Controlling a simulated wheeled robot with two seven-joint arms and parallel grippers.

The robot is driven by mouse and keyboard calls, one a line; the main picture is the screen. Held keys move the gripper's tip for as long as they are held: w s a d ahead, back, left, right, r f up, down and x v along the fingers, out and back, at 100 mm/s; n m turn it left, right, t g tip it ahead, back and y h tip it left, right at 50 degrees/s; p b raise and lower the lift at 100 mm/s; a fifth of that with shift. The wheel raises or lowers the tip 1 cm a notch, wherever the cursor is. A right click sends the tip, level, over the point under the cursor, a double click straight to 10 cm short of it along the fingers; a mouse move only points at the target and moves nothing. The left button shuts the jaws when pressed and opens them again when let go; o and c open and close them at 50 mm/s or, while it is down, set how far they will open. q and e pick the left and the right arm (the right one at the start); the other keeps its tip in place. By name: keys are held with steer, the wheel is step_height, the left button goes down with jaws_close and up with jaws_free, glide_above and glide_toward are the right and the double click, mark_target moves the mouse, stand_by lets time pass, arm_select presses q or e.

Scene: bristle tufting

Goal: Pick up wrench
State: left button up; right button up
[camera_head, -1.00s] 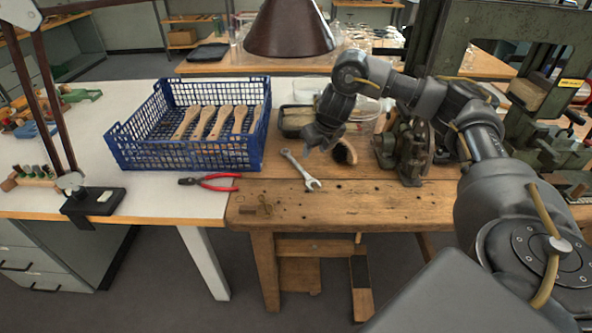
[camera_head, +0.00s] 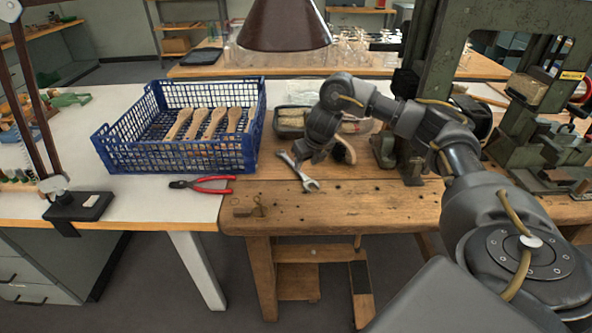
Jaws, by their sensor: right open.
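The silver wrench (camera_head: 309,184) lies on the wooden workbench, running diagonally with its open jaw toward the front right. My right gripper (camera_head: 308,157) is open, pointing down just above the wrench's handle. Its fingers overlap the handle in the picture and hide part of it; whether they touch it I cannot tell. The wrench's far end shows just left of the fingers. My left gripper is not in view.
A blue crate (camera_head: 183,161) with several wooden brush handles stands to the left. Red-handled pliers (camera_head: 203,184) lie in front of it. A dark tray (camera_head: 290,122) sits behind my gripper, and a green machine (camera_head: 440,65) stands at right.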

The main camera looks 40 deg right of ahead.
mark_target(301, 172)
steer(key=x, duration=0.4)
steer(key=shift+s+a, duration=0.1)
steer(key=shift+a, duration=0.2)
steer(key=shift+f, duration=0.25)
steer(key=shift+d, duration=0.1)
steer(key=c, duration=0.8)
jaws_close()
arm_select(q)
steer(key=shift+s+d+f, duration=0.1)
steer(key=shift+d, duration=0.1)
